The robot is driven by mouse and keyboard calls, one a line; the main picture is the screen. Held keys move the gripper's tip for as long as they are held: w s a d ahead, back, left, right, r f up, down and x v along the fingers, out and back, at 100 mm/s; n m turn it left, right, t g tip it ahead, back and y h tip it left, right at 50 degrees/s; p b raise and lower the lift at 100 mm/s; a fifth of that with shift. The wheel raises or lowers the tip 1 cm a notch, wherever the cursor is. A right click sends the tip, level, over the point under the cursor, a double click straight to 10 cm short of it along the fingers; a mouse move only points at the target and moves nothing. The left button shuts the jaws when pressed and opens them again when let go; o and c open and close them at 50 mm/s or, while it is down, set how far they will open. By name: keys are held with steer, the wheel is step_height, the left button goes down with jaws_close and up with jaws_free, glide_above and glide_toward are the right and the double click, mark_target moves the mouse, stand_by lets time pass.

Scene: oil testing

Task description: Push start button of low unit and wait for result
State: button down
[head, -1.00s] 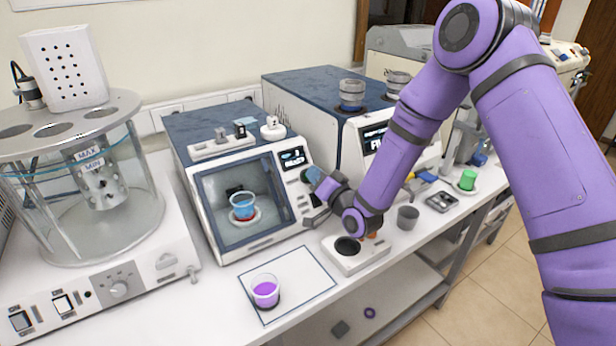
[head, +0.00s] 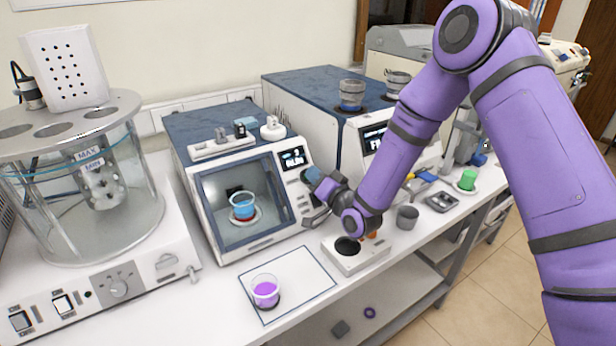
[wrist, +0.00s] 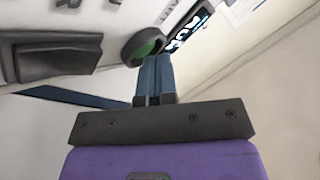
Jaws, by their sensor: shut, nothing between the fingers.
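The low unit (head: 245,240) is a white and dark-blue box with a glass window. A cup of blue liquid (head: 243,207) with a red base sits inside, behind the window. Its lit display (head: 292,158) is at the upper right of the front panel; the small text is hard to read. My gripper (head: 311,174) is shut and empty, its blue fingers at the panel just below the display. In the wrist view, the fingertips (wrist: 156,60) are at a dark round button with a green face (wrist: 146,46), beside the lit display (wrist: 181,40). I cannot tell whether they touch.
A taller unit (head: 310,90) stands right of the low unit. A cup of purple liquid (head: 265,291) stands on a white mat (head: 308,272) in front. A white block (head: 352,260) with a dark hole lies below my wrist. A glass bath (head: 60,220) stands at left.

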steer(key=shift+s+d+r, duration=0.3)
steer(key=shift+s+r, duration=0.1)
steer(key=shift+s, duration=0.05)
steer(key=shift+r, duration=0.1)
steer(key=shift+s+d+r, duration=0.6)
steer(key=shift+s+r, duration=0.15)
steer(key=shift+s, duration=0.1)
steer(key=shift+s+d+r, duration=0.55)
steer(key=shift+s+r, duration=0.15)
steer(key=shift+s, duration=0.1)
